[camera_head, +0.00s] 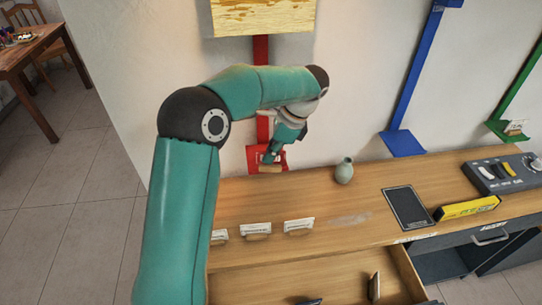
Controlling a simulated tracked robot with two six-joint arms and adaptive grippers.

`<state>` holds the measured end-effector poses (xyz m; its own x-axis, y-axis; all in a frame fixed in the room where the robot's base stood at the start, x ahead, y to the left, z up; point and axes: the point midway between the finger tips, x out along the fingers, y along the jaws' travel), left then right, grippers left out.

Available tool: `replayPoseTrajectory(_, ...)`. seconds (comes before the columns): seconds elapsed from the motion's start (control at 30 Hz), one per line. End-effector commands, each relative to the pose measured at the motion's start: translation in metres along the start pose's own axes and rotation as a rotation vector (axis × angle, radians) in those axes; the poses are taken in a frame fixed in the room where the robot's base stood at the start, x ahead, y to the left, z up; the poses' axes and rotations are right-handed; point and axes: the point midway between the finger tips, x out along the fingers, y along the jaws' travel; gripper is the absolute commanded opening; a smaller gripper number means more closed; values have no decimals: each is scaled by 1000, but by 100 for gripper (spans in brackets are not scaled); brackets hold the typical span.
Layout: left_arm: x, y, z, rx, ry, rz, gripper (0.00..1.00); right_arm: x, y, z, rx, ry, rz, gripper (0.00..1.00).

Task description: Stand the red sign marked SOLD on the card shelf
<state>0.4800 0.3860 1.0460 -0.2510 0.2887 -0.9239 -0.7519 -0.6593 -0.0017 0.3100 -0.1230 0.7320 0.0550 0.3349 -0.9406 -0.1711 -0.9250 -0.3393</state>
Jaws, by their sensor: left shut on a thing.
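My left gripper (275,153) is at the wall behind the counter, its jaws shut on a small red sign (266,159) with a wooden foot. The sign's lettering is too small to read, and the gripper covers part of it. It is at the small red shelf (251,153) below a red upright strip. Red overlaps red here, so I cannot tell whether the foot rests on the shelf. A blue shelf (403,143) is empty. A green shelf (498,130) holds a white card (516,127). My right gripper is not in view.
Several white cards on wooden feet, such as one (299,226), stand along the wooden counter (330,235). A grey-green vase (344,171) stands right of the gripper. A dark tablet (408,207), a yellow box (467,208) and a grey device (503,174) are farther right. An open drawer (402,275) is in front.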

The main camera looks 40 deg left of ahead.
Motion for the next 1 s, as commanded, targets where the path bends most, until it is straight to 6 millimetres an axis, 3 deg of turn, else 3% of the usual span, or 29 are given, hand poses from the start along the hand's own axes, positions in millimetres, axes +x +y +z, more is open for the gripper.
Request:
replayPoseTrajectory(0.73,9,-59,8,0,-1,1,0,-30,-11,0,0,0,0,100)
replayPoseTrajectory(1.0,28,-58,0,1,-1,-1,0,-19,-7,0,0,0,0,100)
